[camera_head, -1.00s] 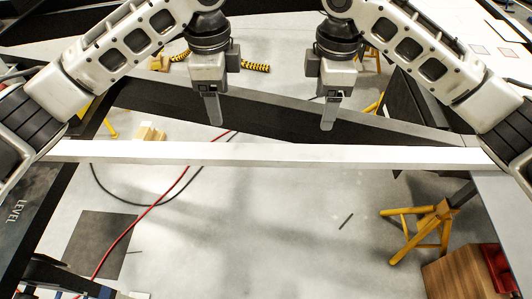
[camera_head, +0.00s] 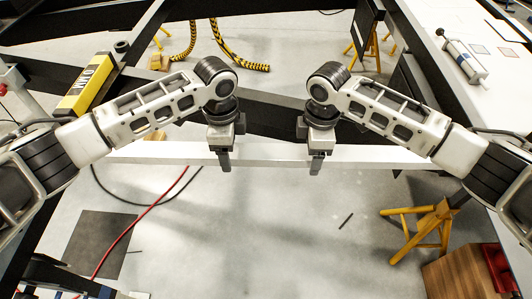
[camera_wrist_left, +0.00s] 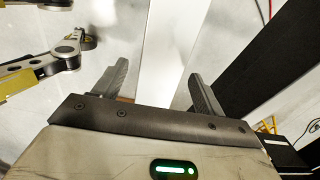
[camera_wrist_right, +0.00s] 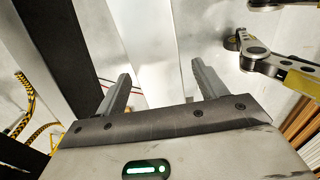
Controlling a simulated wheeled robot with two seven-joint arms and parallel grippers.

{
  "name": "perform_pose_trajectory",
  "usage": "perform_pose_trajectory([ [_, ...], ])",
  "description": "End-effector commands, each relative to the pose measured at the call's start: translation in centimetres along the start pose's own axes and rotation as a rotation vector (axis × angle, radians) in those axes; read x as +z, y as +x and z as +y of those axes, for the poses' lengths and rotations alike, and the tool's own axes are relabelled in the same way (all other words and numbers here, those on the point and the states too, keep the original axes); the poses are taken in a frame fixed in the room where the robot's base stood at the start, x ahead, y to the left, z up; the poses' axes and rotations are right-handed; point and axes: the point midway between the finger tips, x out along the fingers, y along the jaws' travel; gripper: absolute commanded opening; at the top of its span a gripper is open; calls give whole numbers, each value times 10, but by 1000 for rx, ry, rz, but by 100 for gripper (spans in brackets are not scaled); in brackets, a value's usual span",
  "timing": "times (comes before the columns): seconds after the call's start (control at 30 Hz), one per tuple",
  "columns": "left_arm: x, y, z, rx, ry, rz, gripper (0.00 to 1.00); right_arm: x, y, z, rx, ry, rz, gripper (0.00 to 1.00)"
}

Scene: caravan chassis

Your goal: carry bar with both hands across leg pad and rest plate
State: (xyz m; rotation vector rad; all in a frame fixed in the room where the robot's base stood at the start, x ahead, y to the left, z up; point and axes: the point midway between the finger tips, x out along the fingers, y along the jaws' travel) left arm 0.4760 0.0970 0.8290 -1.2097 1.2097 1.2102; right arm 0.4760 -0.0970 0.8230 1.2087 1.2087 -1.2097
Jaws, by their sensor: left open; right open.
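The long white bar (camera_head: 268,153) lies left to right across the middle of the head view, over the gap in the chassis. Both of its ends are hidden behind my arms. My left gripper (camera_head: 225,166) is open above the bar, left of its middle. In the left wrist view the bar (camera_wrist_left: 168,45) runs between the two spread fingers. My right gripper (camera_head: 317,168) is open above the bar, right of its middle. In the right wrist view the bar (camera_wrist_right: 152,45) shows between the open fingers. Neither gripper is closed on it. I cannot make out the leg pad or rest plate.
Black chassis beams (camera_head: 270,112) run behind the bar. A yellow level (camera_head: 90,85) lies on the left beam. Yellow stands (camera_head: 425,228), a wooden box (camera_head: 455,275), a red hose (camera_head: 150,210) and a dark mat (camera_head: 100,243) are below. The floor under the bar's middle is mostly clear.

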Motion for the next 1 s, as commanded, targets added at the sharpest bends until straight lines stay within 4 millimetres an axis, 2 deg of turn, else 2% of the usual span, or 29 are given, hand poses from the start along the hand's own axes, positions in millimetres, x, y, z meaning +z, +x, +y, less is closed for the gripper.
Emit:
perform_pose_trajectory([
  [0.33, 0, 4, 0, 0, 1, -1, 71, 0, 3, 0, 0, 0, 1, 71],
  [0.37, 0, 4, 0, 0, 1, -1, 65, 0, 3, 0, 0, 0, 1, 65],
  [0.6, 0, 3, 0, 0, 0, 0, 0, 0, 3, 0, 0, 0, 1, 0],
  [1.0, 0, -5, 0, -2, 0, 1, 0, -1, -5, 1, 2, 0, 2, 0],
])
